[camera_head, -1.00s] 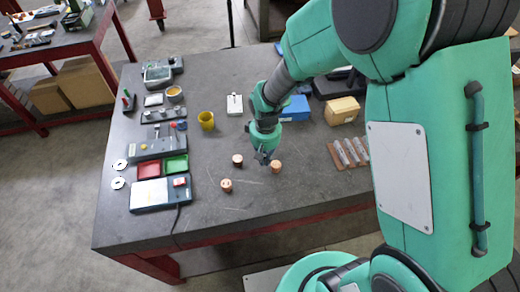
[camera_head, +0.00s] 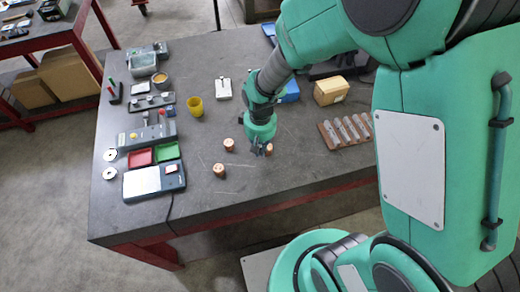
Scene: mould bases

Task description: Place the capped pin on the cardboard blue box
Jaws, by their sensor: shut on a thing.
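My gripper (camera_head: 262,150) points down over the front middle of the dark table. It is shut on a small copper-coloured capped pin (camera_head: 268,150); the fingers hide part of it. Whether the pin is clear of the table top is too small to tell. Two similar pins stand on the table left of my gripper, one close by (camera_head: 229,145) and one nearer the front (camera_head: 219,170). The blue box (camera_head: 290,91) is behind my gripper and slightly right, partly hidden by my arm.
A tan box (camera_head: 331,91) and a wooden rack of clear tubes (camera_head: 346,132) stand to the right. A yellow cup (camera_head: 195,107) and a white block (camera_head: 223,89) stand to the left. Red and green trays and a scale (camera_head: 153,181) are at the far left. The front right table top is clear.

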